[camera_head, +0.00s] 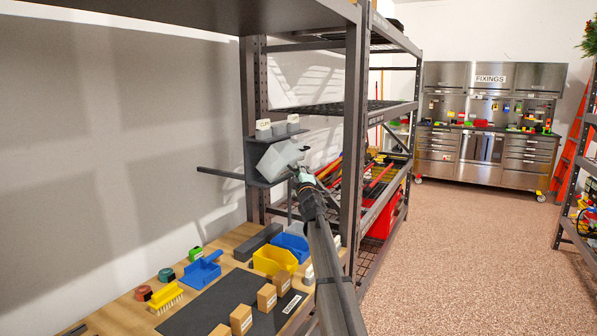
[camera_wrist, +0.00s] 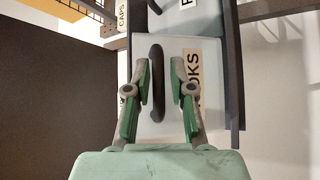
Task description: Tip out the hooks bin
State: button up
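The hooks bin (camera_head: 277,160) is a pale translucent box with a label, partly covered by my gripper, in a dark rack at the steel shelving. In the head view it looks tilted. In the wrist view its front (camera_wrist: 185,55) carries a label reading "OKS", the rest hidden behind a finger. A dark bar handle (camera_wrist: 157,85) stands on that front. My gripper (camera_wrist: 160,75) has its fingers apart, one on each side of the handle, with a narrow gap visible. In the head view my gripper (camera_head: 298,172) is at the bin's right side. The bin's contents are hidden.
Several small labelled bins (camera_head: 279,127) stand on the rack's upper ledge. A dark shelving post (camera_head: 354,140) is close right of my gripper. Below, a wooden bench (camera_head: 130,312) holds a yellow bin (camera_head: 274,262), a blue bin (camera_head: 292,246), a blue dustpan (camera_head: 201,270) and cardboard boxes (camera_head: 267,297).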

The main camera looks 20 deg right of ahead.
jog(key=shift+s, duration=0.15)
jog(key=v, duration=1.1)
jog(key=shift+s, duration=0.4)
jog(key=shift+f, duration=0.15)
